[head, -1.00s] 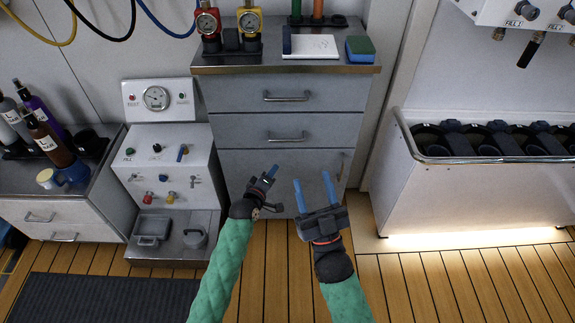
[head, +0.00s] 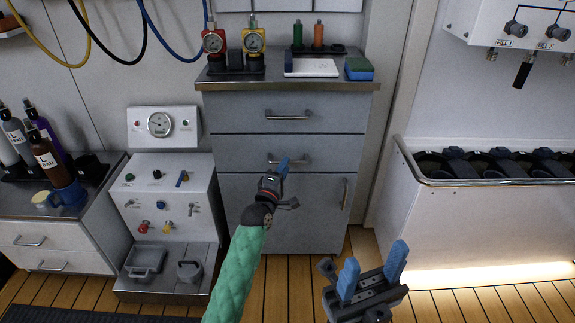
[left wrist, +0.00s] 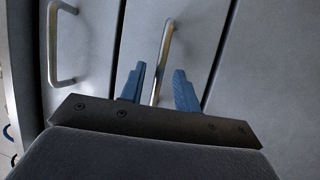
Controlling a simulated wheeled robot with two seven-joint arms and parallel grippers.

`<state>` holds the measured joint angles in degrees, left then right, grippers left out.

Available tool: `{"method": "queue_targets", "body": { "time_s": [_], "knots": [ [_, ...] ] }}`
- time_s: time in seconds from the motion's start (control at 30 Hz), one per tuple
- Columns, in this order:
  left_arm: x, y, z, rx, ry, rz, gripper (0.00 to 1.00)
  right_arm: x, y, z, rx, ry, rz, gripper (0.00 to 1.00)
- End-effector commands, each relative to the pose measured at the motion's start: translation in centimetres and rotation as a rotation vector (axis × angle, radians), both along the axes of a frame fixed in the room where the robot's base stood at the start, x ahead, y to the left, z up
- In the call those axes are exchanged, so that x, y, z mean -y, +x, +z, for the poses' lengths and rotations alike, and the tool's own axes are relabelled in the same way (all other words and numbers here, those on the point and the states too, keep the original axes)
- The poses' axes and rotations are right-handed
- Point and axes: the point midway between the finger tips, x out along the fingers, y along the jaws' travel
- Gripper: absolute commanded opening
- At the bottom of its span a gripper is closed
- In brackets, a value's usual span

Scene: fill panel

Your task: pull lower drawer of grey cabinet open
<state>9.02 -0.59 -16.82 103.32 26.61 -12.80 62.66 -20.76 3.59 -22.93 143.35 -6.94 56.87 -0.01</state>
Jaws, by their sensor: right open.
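The grey cabinet (head: 230,195) stands ahead of me with two drawers above a door. The lower drawer (head: 235,153) looks closed, and its silver bar handle (head: 272,160) is partly covered by my left gripper (head: 281,167). In the left wrist view the lower drawer's handle (left wrist: 164,50) runs between the two blue fingertips of my left gripper (left wrist: 158,88). The fingers are apart, with a gap visible on each side of the bar. My right gripper (head: 372,268) is open and empty, low at the front right, away from the cabinet.
The upper drawer's handle (head: 288,115) is just above, and the door's upright handle (head: 345,193) is at right. Gauges (head: 213,43), a white pad (head: 312,67) and a sponge (head: 358,69) are on top. A white tank (head: 455,225) stands right.

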Motion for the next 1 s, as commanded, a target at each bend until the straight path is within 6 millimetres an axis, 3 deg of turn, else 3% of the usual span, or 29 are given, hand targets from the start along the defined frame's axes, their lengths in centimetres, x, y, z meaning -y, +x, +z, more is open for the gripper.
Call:
{"method": "queue_targets", "body": {
  "time_s": [0.23, 0.6, 0.63, 0.8, 1.0],
  "knots": [
    [0.9, 2.3, 0.4, 0.000, 0.001, 0.000, 0.32, -0.1, 0.1, -0.3, 0.000, 0.005, 0.009, 0.51],
    [1.1, 2.8, 0.5, -0.001, 0.001, 0.000, 0.32, -0.1, 0.0, -0.2, 0.001, 0.006, 0.011, 0.51],
    [1.1, 2.8, 0.5, -0.001, 0.001, 0.000, 0.30, -0.1, 0.0, -0.2, 0.001, 0.006, 0.011, 0.51],
    [1.1, 2.8, 0.5, -0.001, 0.001, 0.000, 0.00, -0.1, 0.0, -0.2, 0.000, 0.005, 0.011, 0.51],
    [1.1, 2.7, 0.5, -0.001, 0.001, 0.000, 0.00, -0.1, 0.1, -0.3, -0.001, 0.005, 0.011, 0.51]
  ]
}}
